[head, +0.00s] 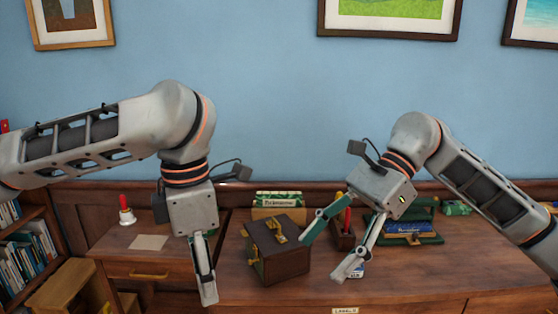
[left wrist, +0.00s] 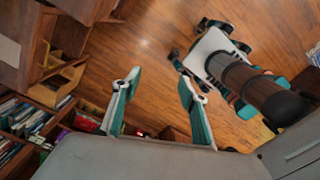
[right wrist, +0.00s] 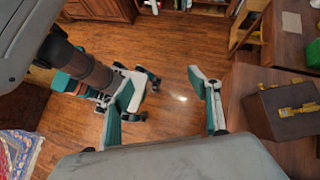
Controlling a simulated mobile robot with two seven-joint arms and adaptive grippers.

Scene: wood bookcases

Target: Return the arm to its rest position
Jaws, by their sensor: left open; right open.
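My left gripper (head: 206,280) hangs pointing down in front of the left part of the desk in the head view. Its two fingers (left wrist: 155,110) are spread with nothing between them in the left wrist view, over wooden floor. My right gripper (head: 325,252) is in front of the desk, right of the dark box, with its fingers wide apart and empty. In the right wrist view its fingers (right wrist: 165,105) also stand apart above the floor. Both arms are bent at the wrist, coming in from either side.
The wooden desk (head: 430,278) holds a dark brown box with brass clasps (head: 278,250), a red-handled bell (head: 126,212), a paper (head: 148,242), a card holder (head: 279,204) and a green tray (head: 430,238). A bookcase (head: 28,245) stands at left. Open floor (left wrist: 150,45) lies below.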

